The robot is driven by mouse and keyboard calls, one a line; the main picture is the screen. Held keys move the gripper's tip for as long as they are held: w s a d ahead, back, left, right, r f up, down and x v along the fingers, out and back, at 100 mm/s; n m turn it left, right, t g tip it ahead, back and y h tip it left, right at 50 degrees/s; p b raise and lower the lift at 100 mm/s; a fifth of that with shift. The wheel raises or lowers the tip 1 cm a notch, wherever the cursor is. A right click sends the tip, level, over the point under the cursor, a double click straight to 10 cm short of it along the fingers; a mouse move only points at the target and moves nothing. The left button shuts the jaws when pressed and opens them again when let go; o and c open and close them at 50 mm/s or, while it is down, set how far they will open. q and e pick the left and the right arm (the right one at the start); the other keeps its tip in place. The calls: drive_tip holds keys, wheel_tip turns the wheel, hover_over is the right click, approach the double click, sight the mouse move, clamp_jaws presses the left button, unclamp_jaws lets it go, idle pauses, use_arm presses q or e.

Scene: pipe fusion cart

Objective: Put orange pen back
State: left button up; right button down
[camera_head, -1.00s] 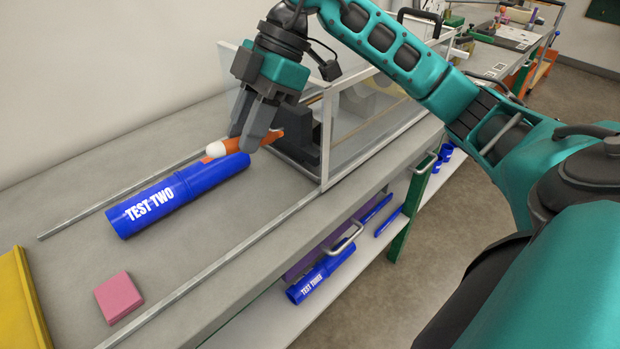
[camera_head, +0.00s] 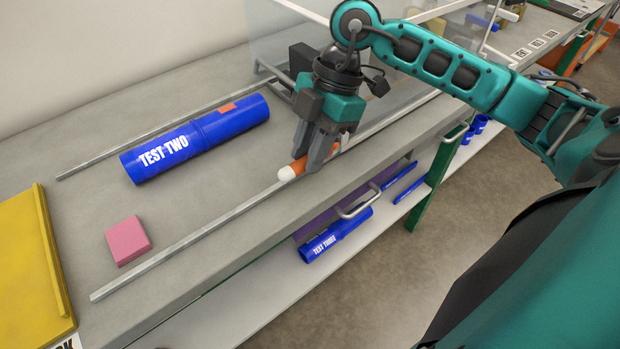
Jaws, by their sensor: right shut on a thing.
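The orange pen (camera_head: 299,166) has a white rounded end that points left. My right gripper (camera_head: 316,165) is shut on it, with the fingers pointing down around its body. The pen is at the front metal rail of the cart top; I cannot tell whether it touches the rail. The blue pipe marked TEST TWO (camera_head: 215,127) lies on the cart top to the left of the gripper, apart from it. An orange patch (camera_head: 227,107) shows on the pipe's upper side. My left gripper is not in view.
A pink block (camera_head: 128,241) lies at the front left, near a yellow tray (camera_head: 28,270). Two metal rails (camera_head: 190,241) run along the grey top. A clear-walled enclosure stands behind my gripper. A lower shelf holds a blue TEST THREE pipe (camera_head: 335,235).

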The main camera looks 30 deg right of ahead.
sight(303, 196)
drive_tip(key=shift+f, duration=3.5)
drive_tip(key=shift+f+b, duration=0.15)
drive_tip(key=shift+b, duration=0.2)
drive_tip(key=c, duration=1.2)
unclamp_jaws()
drive_tip(key=v, duration=0.8)
drive_tip(key=shift+a+p, duration=0.1)
drive_tip(key=shift+p, duration=0.2)
drive_tip(key=shift+f, duration=0.1)
